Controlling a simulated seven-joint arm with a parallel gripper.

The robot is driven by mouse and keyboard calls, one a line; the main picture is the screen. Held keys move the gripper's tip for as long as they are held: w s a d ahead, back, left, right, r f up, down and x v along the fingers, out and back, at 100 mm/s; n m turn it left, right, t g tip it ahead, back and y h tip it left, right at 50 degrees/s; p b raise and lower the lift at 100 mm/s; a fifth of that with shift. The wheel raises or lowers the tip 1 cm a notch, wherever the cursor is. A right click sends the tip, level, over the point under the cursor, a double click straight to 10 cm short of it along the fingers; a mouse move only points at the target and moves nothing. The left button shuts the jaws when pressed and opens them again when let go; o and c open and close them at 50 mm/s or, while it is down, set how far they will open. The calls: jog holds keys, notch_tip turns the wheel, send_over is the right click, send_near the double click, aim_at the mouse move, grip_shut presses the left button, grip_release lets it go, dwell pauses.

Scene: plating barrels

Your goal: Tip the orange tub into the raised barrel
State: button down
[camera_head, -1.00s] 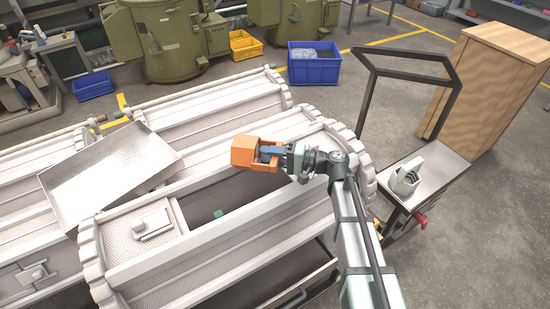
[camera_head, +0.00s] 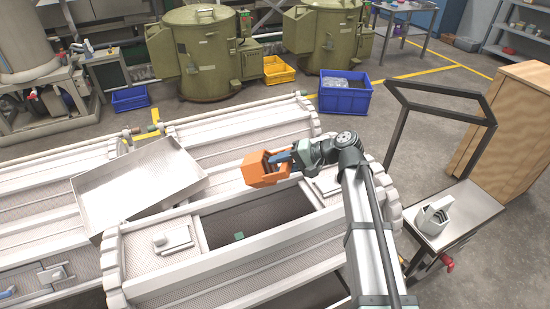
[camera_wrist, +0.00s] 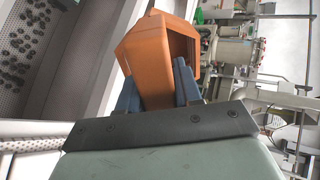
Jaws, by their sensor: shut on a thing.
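The orange tub (camera_head: 264,170) is in my gripper (camera_head: 283,160), above the far edge of the raised barrel's opening. In the wrist view the blue fingers of my gripper (camera_wrist: 158,85) are shut on the tub (camera_wrist: 150,55), which looks tilted, its open side facing right in that picture. What it holds cannot be seen. The raised barrel (camera_head: 275,245) is white and ribbed, with a long dark opening in its top. A small green piece (camera_head: 239,236) shows inside. In the wrist view several small dark pieces (camera_wrist: 30,35) lie on a perforated surface.
A shallow metal tray (camera_head: 140,185) lies tilted across the barrels at left. A trolley (camera_head: 460,215) with a grey-white jug (camera_head: 432,218) stands at right. A blue crate (camera_head: 345,98) and a yellow crate (camera_head: 279,70) stand on the floor behind.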

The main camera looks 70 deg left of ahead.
jog(key=shift+w+d+f+m+t, duration=0.3)
jog(key=shift+w+f+m+t, duration=0.15)
jog(key=shift+w+f, duration=0.3)
jog(key=shift+w+d+f+t, duration=0.1)
jog(key=shift+w+f+t, duration=0.05)
jog(key=shift+f+t, duration=0.2)
jog(key=shift+m+t, duration=0.45)
jog(key=shift+t, duration=0.15)
jog(key=t+h, duration=0.1)
jog(key=s+a+r+t+h, duration=0.1)
jog(key=s+a+t+h, duration=0.1)
jog(key=t+h, duration=0.1)
jog(key=shift+a+r, duration=0.2)
jog(key=shift+r, duration=0.2)
jog(key=shift+s+a+r+t+h, duration=0.2)
jog(key=shift+t+h, duration=0.25)
jog(key=shift+h, duration=0.05)
jog(key=shift+s+a+r+t+h, duration=0.15)
jog(key=shift+a+r+t+h, duration=0.05)
jog(key=shift+t+h, duration=0.3)
jog(key=shift+s+a+r+t+h, duration=0.1)
jog(key=shift+s+r+t+h, duration=0.1)
jog(key=shift+t+h, duration=0.3)
